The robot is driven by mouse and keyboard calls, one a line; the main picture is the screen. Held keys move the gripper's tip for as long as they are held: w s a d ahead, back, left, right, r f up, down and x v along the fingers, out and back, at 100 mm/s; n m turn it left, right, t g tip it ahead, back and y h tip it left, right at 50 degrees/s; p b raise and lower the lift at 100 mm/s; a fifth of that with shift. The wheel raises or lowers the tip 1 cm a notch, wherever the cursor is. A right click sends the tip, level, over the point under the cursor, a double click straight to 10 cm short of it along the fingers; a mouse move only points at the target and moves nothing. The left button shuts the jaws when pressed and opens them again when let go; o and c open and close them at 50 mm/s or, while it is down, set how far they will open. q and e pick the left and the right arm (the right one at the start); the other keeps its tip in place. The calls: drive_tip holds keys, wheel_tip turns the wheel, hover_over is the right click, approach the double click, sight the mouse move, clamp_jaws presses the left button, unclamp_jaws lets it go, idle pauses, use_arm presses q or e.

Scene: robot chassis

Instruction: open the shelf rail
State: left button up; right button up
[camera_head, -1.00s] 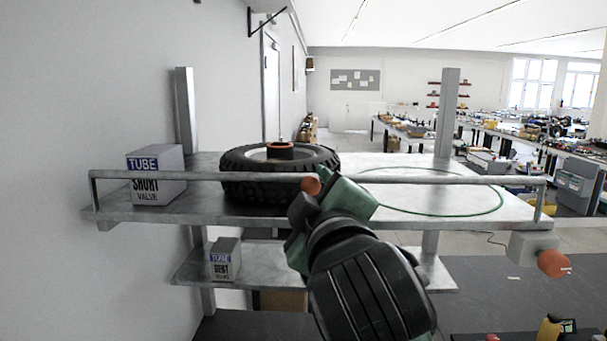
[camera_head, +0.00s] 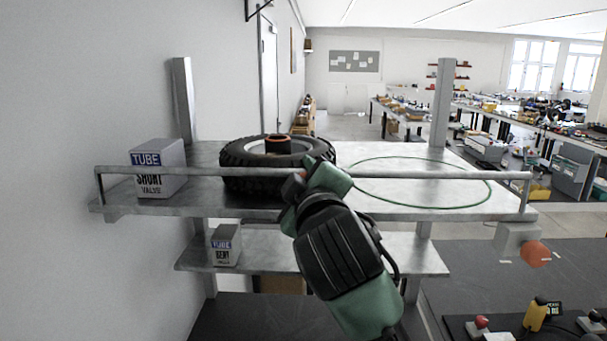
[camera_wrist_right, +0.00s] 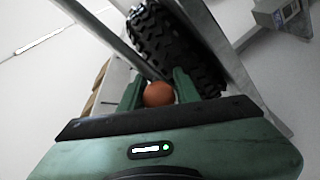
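The shelf rail (camera_head: 420,174) is a grey bar along the front edge of the upper shelf (camera_head: 345,208), raised above it on short end posts. An orange knob (camera_head: 293,187) sits at the rail's middle, shaded in the head view. My right gripper (camera_head: 306,196) reaches up from below at the rail. In the right wrist view the orange knob (camera_wrist_right: 158,94) lies between the two green fingers, which appear to touch it on both sides, and the rail (camera_wrist_right: 110,35) runs just beyond. My left gripper is not in view.
A tire (camera_head: 240,157), a tube box (camera_head: 157,166) and a green ring (camera_head: 440,207) are on the upper shelf. A smaller box (camera_head: 225,245) is on the lower shelf. Another orange knob (camera_head: 535,254) is at the right. A wall (camera_head: 80,100) is close on the left.

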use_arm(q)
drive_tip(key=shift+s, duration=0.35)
use_arm(e)
drive_tip(key=shift+r, duration=0.25)
clamp_jaws()
idle(0.4)
